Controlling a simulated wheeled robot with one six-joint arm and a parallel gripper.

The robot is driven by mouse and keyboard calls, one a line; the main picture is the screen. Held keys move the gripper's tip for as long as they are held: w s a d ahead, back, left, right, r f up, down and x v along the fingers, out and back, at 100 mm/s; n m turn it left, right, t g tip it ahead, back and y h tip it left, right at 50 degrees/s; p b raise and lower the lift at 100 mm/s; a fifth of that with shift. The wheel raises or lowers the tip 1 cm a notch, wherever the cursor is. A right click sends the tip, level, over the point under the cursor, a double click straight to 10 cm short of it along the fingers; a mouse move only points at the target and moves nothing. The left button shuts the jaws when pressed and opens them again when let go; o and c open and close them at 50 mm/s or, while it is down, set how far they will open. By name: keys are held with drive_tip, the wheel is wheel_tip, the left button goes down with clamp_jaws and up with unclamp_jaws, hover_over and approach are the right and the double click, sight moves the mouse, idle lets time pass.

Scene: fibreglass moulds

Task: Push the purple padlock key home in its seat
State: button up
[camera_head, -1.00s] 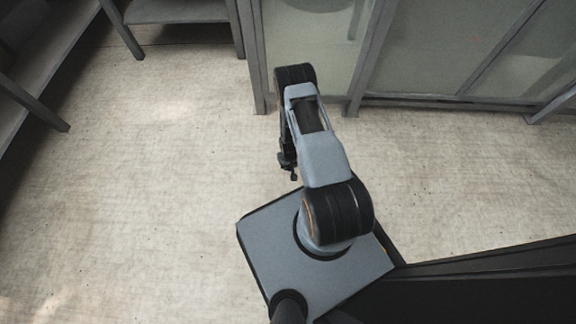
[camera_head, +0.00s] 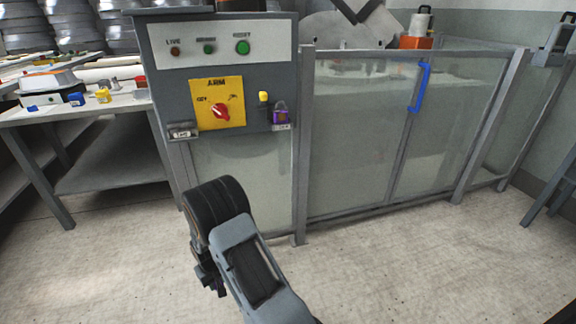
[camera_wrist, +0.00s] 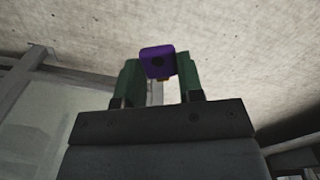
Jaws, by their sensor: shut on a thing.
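The purple padlock key (camera_wrist: 158,60) is held between the green fingertips of my gripper (camera_wrist: 157,76) in the wrist view. Only its purple head shows clearly, with a dark round spot and a small brassy bit below it. In the head view, my gripper (camera_head: 210,280) hangs low in front of the control panel (camera_head: 226,56), apart from it; the key cannot be made out there. A purple padlock (camera_head: 279,114) hangs at the panel's lower right, beside a yellow piece (camera_head: 263,97). The inside of the key's seat is too small to make out.
The panel bears a red rotary switch (camera_head: 221,111) on a yellow plate and several round lights or buttons. A glazed enclosure with a blue handle (camera_head: 419,87) stands right of it. A workbench (camera_head: 92,112) with small items stands left. The floor before the panel is clear.

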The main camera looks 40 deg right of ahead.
drive_tip(key=s+a+r, duration=0.1)
drive_tip(key=a+r, duration=0.2)
drive_tip(key=r, duration=0.9)
drive_tip(key=shift+s+a+r+n, duration=0.25)
drive_tip(key=shift+s+a+n, duration=0.05)
drive_tip(key=shift+s+a, duration=0.1)
